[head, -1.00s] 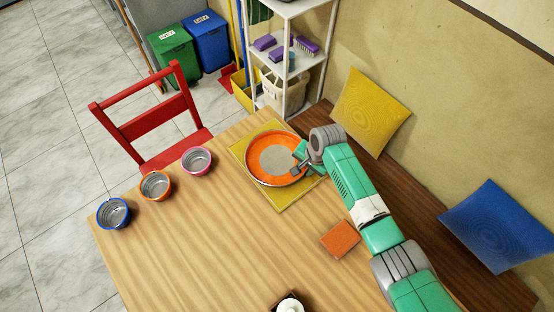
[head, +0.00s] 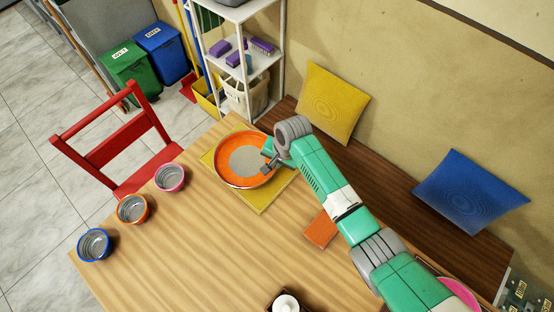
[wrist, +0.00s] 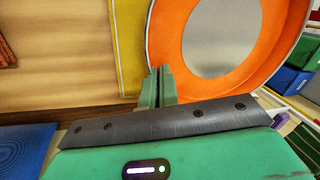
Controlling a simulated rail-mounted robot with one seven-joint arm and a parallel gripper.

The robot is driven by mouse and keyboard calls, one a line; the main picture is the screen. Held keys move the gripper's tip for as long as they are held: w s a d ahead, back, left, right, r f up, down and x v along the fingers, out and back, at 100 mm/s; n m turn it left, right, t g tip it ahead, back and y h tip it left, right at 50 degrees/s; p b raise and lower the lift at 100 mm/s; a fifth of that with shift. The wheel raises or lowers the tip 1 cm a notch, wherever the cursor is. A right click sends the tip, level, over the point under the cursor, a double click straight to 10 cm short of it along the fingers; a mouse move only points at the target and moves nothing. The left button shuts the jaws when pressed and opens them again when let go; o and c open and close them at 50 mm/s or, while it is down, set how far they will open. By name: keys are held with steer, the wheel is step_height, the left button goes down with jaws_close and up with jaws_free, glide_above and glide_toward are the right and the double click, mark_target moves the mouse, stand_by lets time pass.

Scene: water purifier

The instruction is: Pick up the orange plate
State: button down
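The orange plate (head: 222,165) has a grey centre and is over the yellow square mat (head: 262,202) near the table's far edge. My gripper (head: 268,155) is at the plate's right rim in the head view. In the wrist view, its two fingers (wrist: 160,84) are close together with the rim of the orange plate (wrist: 172,30) between them. The gripper hides a small part of the rim. I cannot tell whether the plate is resting on the mat or slightly above it.
Blue (head: 94,245), orange (head: 133,209) and pink (head: 171,177) bowls line the table's left edge. A red chair (head: 125,140) stands beyond. A white shelf (head: 240,60) stands behind. The middle of the table is clear.

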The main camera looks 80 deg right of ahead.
steer(key=a+p, duration=0.1)
steer(key=a, duration=0.4)
steer(key=a+p, duration=0.1)
steer(key=a, duration=0.4)
steer(key=a+r, duration=0.1)
steer(key=a, duration=0.3)
steer(key=shift+w+a+r+p, duration=0.1)
steer(key=shift+w+a+p, duration=0.15)
steer(key=shift+a+p, duration=0.15)
